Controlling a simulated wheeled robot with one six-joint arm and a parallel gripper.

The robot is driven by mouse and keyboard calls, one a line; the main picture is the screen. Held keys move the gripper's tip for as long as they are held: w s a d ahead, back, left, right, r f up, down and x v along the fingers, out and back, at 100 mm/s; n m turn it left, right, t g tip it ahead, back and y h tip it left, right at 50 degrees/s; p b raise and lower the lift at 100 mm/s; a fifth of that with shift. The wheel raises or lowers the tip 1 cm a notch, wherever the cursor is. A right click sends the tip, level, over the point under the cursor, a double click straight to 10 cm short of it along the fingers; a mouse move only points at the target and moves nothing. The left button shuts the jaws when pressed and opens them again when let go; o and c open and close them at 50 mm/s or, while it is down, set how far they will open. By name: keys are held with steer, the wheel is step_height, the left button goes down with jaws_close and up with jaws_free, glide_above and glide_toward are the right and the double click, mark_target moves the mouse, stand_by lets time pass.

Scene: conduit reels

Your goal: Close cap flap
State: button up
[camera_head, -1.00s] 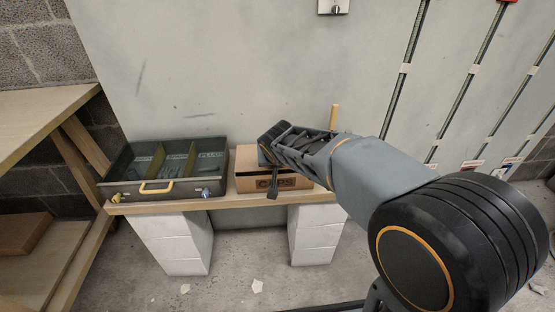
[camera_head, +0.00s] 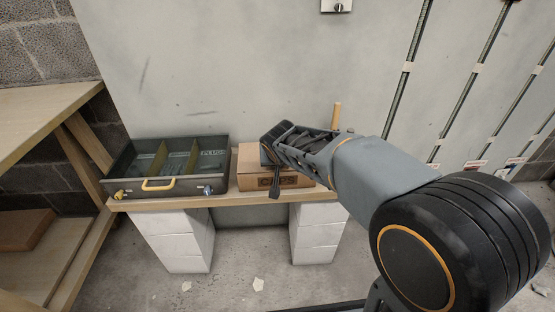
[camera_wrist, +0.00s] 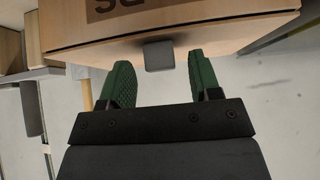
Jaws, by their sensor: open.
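The cardboard box marked CAPS (camera_head: 262,183) stands on a wooden plank, to the right of a dark tray. In the wrist view its printed front face (camera_wrist: 200,22) fills the top, with a small grey tab (camera_wrist: 158,55) at its edge. My gripper (camera_wrist: 158,82) is open, its two green pads on either side of the tab and a little below it; I cannot tell whether they touch the box. In the head view my gripper (camera_head: 274,170) is in front of the box and hides part of it. The state of the flap on top is hidden.
The dark divided tray (camera_head: 130,190) with a yellow handle stands left of the box. The wooden plank (camera_head: 222,198) rests on white blocks (camera_head: 178,240). A wooden shelf (camera_head: 40,125) stands at the left. A grey wall is behind, with vertical conduits on the right.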

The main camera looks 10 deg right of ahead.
steer(key=shift+r, duration=0.1)
steer(key=p+v, duration=0.4)
steer(key=v, duration=0.9)
steer(key=shift+s+r+p, duration=0.25)
steer(key=shift+s+p, duration=0.05)
steer(key=shift+p, duration=0.1)
